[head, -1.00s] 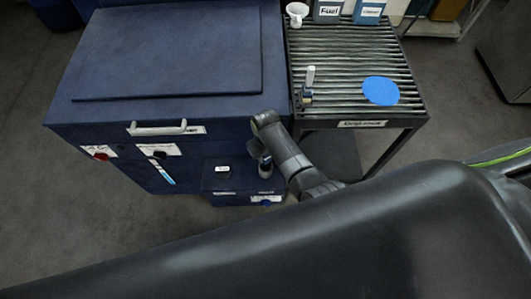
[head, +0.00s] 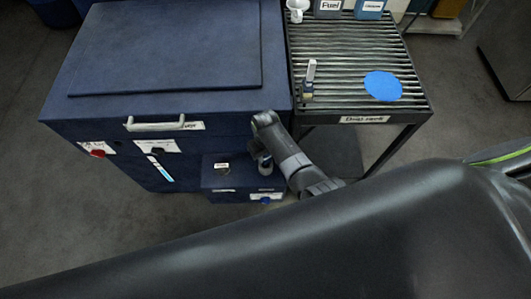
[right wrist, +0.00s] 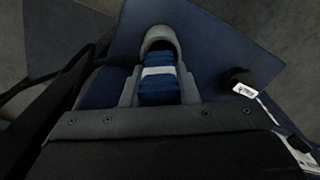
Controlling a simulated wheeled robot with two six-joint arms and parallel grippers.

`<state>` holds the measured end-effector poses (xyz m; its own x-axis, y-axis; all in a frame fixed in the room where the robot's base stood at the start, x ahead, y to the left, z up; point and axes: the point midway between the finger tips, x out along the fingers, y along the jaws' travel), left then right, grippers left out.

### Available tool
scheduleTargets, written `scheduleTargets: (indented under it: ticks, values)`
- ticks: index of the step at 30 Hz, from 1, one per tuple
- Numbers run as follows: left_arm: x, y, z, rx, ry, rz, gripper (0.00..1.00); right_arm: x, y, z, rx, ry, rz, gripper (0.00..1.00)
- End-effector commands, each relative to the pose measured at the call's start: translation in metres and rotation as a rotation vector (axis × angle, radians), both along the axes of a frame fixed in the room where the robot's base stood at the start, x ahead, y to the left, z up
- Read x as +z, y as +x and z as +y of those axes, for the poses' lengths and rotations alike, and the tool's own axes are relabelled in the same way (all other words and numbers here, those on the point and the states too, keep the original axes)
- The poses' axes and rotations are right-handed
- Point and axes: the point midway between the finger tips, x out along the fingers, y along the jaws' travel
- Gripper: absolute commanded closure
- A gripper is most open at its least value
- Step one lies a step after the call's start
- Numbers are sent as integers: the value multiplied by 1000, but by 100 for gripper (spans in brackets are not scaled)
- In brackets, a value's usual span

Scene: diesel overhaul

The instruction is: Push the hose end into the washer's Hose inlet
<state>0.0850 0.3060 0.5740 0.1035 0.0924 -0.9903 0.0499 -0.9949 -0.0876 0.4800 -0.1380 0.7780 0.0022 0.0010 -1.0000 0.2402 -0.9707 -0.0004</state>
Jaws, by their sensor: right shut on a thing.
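The washer (head: 90,105) is a large dark blue cabinet, with a lower blue box (head: 215,182) projecting from its front. My right gripper (head: 265,163) is low at the washer's front right, over that box. In the right wrist view, my right gripper (right wrist: 160,92) is shut on a blue piece with a white band, seemingly the hose end (right wrist: 158,74). A grey rounded collar (right wrist: 160,36) shows just beyond it. I cannot tell whether the hose end is inside an opening. The Hose inlet cannot be made out for certain. My left gripper is not in view.
A black cap (head: 222,168) with a white tag sits on the lower box; it also shows in the wrist view (right wrist: 240,76). A slatted rack (head: 345,60) with a blue disc (head: 382,86) stands right of the washer. Floor in front is clear.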

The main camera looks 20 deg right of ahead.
Motion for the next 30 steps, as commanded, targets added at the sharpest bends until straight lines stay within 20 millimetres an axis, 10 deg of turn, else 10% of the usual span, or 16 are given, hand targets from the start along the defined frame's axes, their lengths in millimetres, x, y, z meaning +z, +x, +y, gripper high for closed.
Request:
scheduleTargets:
  ticks: [10,11,17,30]
  values:
    - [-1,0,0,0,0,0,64,-1,1,0,0,0,-2,100]
    - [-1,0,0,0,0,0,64,-1,1,0,0,0,-2,72]
    - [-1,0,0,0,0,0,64,-1,1,0,0,0,-1,47]
    - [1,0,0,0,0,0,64,9,0,0,0,0,-1,47]
